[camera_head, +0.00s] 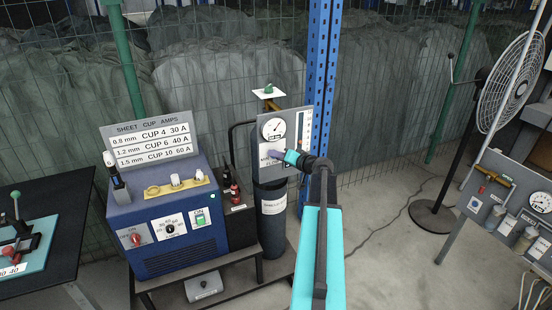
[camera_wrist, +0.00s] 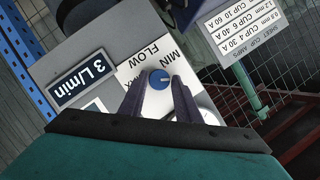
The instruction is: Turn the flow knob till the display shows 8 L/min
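The flow knob (camera_wrist: 159,79) is a small round blue knob with a pale pointer mark, on a white plate lettered FLOW, MIN and MAX. The wrist view shows it tilted. The display (camera_wrist: 82,78) beside it reads 3 L/min. My gripper (camera_wrist: 160,82) is open, its two dark fingers on either side of the knob with a narrow gap showing; contact cannot be made out. In the head view my gripper (camera_head: 281,155) is at the grey gauge panel (camera_head: 265,117), and the arm and gripper hide the knob there.
The panel stands above a dark gas cylinder (camera_head: 272,225). A blue welding machine (camera_head: 172,222) with a sheet-cup-amps sign (camera_head: 150,142) is to its left. A blue post (camera_head: 320,70) and wire fence are behind. A fan (camera_head: 505,85) and a second panel (camera_head: 510,205) stand at right.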

